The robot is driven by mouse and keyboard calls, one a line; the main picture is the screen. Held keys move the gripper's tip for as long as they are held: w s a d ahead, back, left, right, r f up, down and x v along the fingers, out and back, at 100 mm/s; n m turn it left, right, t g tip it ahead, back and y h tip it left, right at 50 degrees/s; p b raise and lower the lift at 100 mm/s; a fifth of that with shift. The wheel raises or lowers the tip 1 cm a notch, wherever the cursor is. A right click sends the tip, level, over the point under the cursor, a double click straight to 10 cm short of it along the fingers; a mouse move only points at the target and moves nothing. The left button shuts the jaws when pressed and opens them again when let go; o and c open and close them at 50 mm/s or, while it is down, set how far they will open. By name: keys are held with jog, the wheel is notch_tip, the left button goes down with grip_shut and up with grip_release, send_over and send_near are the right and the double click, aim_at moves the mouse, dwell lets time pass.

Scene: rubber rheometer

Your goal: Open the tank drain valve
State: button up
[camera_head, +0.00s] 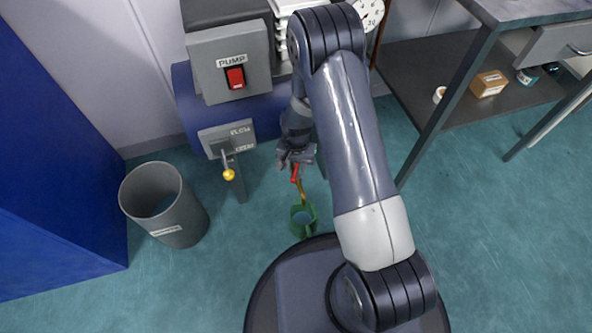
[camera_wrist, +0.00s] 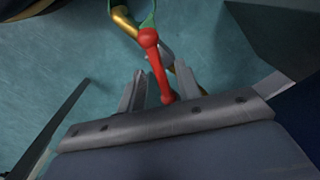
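The drain valve has a red lever handle (camera_wrist: 156,62) and a brass pipe (camera_wrist: 127,22). In the head view the red handle (camera_head: 295,174) is small, and the brass pipe (camera_head: 302,192) runs down from it toward a green container (camera_head: 304,217) on the floor. My gripper (camera_wrist: 155,85) is open, with one finger on each side of the red handle's near end. I cannot tell whether either finger touches the handle. The valve body is partly hidden by my gripper in the head view.
A grey box marked PUMP (camera_head: 229,62) with a red switch stands at the back. Below it is a plate with a yellow-knobbed lever (camera_head: 229,174). A grey bin (camera_head: 163,204) stands at the left. A metal bench (camera_head: 480,60) is at the right. The floor between is clear.

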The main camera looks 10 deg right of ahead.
jog(key=shift+f, duration=1.1)
grip_shut()
